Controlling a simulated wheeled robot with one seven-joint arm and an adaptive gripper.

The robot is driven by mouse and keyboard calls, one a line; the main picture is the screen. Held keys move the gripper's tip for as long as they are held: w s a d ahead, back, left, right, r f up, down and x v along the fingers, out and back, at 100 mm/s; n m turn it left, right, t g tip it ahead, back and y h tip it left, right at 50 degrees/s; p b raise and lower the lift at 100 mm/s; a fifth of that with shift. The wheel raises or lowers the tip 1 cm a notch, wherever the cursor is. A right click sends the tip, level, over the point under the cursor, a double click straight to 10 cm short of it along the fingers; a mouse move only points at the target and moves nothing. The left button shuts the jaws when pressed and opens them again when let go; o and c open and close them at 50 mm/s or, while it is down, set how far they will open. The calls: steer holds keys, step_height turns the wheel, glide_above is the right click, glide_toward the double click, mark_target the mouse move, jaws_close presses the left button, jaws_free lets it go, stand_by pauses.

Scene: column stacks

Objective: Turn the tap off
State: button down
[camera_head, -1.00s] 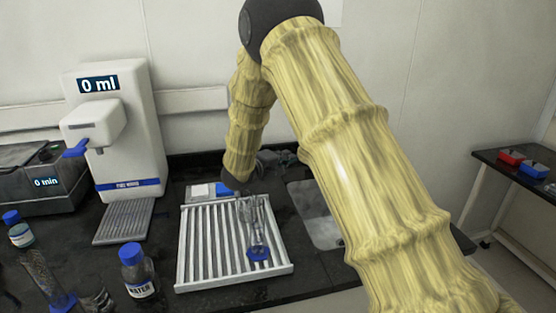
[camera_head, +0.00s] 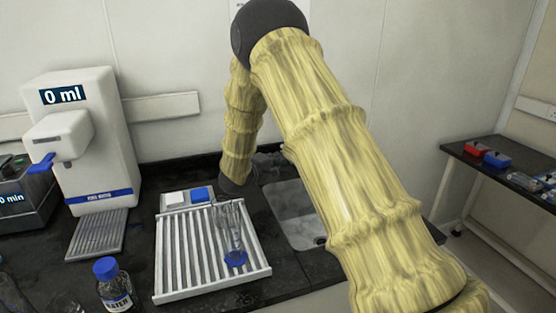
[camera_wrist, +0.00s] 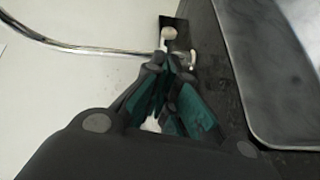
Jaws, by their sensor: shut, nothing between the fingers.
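The tap shows in the wrist view as a thin curved chrome spout (camera_wrist: 85,48) that runs from the upper left to a small base by the wall. A pale rounded knob (camera_wrist: 168,33) and a short light lever (camera_wrist: 187,59) sit at that base. My gripper (camera_wrist: 167,68) is shut and empty, with its tips pointing at the tap base and close to it. I cannot tell whether the tips touch it. The sink (camera_wrist: 250,70) lies to the right in the wrist view, and the head view also shows it (camera_head: 290,205). My arm hides most of the tap there.
A white drying rack (camera_head: 185,255) holds glassware with a blue base (camera_head: 235,258). A white dispenser reading 0 ml (camera_head: 95,140) stands at the left, with a blue-capped bottle (camera_head: 113,285) in front. A side table (camera_head: 480,160) with coloured boxes is at the right.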

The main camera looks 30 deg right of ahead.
steer(key=d+p, duration=0.1)
steer(key=s+d+p, duration=0.1)
steer(key=p, duration=0.1)
steer(key=shift+s+d, duration=0.1)
steer(key=shift+s, duration=0.2)
stand_by(0.3)
